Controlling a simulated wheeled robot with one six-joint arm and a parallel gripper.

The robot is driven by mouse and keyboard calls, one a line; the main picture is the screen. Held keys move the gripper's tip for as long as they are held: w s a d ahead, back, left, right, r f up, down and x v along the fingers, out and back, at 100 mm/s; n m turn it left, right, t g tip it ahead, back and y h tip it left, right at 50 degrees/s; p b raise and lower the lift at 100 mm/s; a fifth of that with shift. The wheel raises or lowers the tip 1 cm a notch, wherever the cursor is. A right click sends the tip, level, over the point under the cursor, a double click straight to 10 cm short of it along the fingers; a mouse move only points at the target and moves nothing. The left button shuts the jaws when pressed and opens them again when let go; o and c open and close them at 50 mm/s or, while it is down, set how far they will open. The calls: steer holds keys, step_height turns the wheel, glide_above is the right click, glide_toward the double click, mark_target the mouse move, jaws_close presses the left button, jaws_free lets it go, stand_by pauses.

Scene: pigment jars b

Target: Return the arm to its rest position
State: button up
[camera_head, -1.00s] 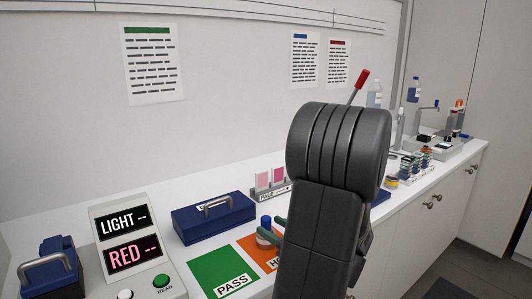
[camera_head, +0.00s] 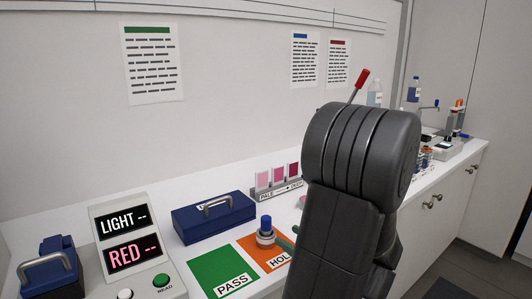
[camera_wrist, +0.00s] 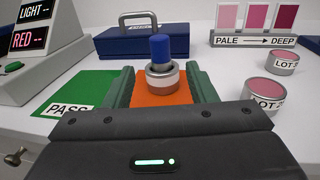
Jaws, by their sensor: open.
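My gripper (camera_wrist: 163,78) is open, with its two green fingers apart. In the wrist view a small jar with a blue top (camera_wrist: 161,50) shows between and beyond the fingertips, with no finger visibly closed on it. In the head view the jar (camera_head: 265,234) stands upright on the orange HOLD mat (camera_head: 253,249). One green finger shows just right of the jar; the rest of the gripper is hidden behind my dark arm. My arm is still extended over the counter.
A green PASS mat (camera_head: 216,268) lies left of the orange one. A blue case (camera_head: 213,216) and a LIGHT/RED readout (camera_head: 127,240) stand further left. Pink swatches (camera_wrist: 255,18) stand behind. Two LOT tins (camera_wrist: 262,94) (camera_wrist: 282,62) sit right of the gripper.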

mark_target(266, 217)
steer(key=x, duration=0.9)
steer(key=shift+w+a, duration=0.2)
steer(key=shift+a, duration=0.05)
step_height(266, 217, up, 4)
steer(key=p, duration=0.3)
steer(key=shift+f, duration=0.2)
step_height(266, 217, up, 5)
steer(key=p, duration=0.3)
steer(key=shift+w+f, duration=0.1)
steer(key=shift+f, duration=0.05)
steer(key=shift+f, duration=0.15)
